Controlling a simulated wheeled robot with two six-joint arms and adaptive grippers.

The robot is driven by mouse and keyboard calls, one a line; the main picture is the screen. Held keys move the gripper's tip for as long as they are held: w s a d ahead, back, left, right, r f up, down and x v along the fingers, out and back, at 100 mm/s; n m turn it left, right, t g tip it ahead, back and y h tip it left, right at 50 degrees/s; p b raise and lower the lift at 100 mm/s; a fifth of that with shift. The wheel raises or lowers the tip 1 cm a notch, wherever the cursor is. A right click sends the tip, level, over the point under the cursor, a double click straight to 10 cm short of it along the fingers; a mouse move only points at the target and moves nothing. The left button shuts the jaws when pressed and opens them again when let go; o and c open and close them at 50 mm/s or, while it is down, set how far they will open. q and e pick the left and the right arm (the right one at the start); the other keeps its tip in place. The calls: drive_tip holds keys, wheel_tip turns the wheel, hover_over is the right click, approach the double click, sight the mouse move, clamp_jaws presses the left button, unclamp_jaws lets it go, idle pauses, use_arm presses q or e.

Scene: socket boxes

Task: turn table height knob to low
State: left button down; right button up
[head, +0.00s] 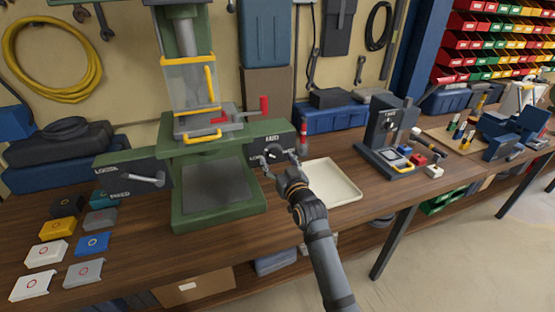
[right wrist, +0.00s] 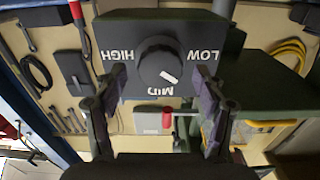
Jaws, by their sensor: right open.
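The table height knob (right wrist: 160,62) is a round dark knob on a black panel (right wrist: 120,35) marked HIGH, MID and LOW. Its white pointer line points between MID and LOW in the right wrist view, where the lettering appears upside down. In the head view the panel (head: 287,142) is on the right side of the green press, and my gripper partly hides the knob. My right gripper (head: 279,155) is open in front of the panel. Its two fingers (right wrist: 160,90) stand apart on either side of the knob, with no clear contact. My left gripper is not in view.
The green press (head: 218,205) stands on the wooden bench, with a lever panel (head: 135,178) on its left. A cream tray (head: 333,184) lies just right of my right gripper. A dark device (head: 390,130) stands farther right. Several coloured plates lie at the left.

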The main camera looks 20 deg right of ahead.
drive_tip(key=shift+w, duration=0.3)
drive_tip(key=shift+c, duration=0.2)
drive_tip(key=c, duration=1.1)
